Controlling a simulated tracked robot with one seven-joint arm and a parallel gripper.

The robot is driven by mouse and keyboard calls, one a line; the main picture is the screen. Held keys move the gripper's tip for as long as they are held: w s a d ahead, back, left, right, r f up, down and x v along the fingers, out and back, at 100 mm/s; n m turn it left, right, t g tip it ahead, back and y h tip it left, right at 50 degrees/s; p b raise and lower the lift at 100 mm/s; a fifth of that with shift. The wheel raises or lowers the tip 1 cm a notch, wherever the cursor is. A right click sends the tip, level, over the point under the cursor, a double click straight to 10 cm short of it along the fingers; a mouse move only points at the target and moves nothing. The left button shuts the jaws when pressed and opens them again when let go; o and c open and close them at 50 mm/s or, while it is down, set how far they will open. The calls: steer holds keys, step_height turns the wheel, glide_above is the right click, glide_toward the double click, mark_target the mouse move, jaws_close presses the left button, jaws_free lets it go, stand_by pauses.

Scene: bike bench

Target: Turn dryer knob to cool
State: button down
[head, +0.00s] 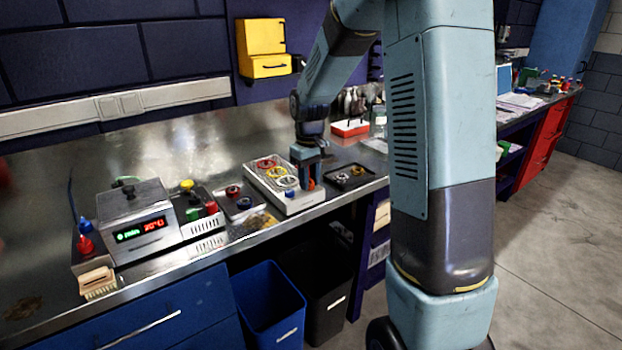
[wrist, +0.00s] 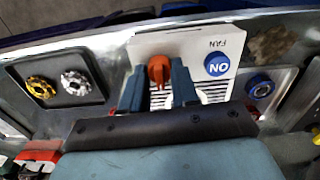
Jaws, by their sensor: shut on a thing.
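The dryer (head: 300,203) is a pale box on the metal bench, with red, yellow and white rings on top. It shows upside down in the wrist view (wrist: 200,42), with the word FAN and a blue ON button (wrist: 217,65). The orange knob (wrist: 159,68) sits beside the button; its pointer lies along the picture's vertical. My gripper (wrist: 160,80) is shut on the knob, one finger on either side. In the head view my gripper (head: 309,172) is down at the dryer's right end and partly hides the knob (head: 312,184). No cool marking is readable.
A dark tray (head: 350,177) with gold and silver rings lies right of the dryer. Blue and black bins (head: 268,300) are below the bench edge.

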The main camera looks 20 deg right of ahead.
stand_by(0.4)
steer(key=c, duration=0.8)
jaws_free()
steer(key=shift+c, duration=0.2)
step_height(320, 180, up, 14)
steer(key=shift+f, duration=0.15)
steer(key=s+r+m+t, duration=0.2)
steer(key=s, duration=1.2)
steer(key=s+r+m+t, duration=0.2)
steer(key=s+t, duration=0.1)
steer(key=s, duration=1.1)
steer(key=shift+s+d+t, duration=0.2)
steer(key=shift+d+t, duration=0.05)
steer(key=shift+t, duration=0.05)
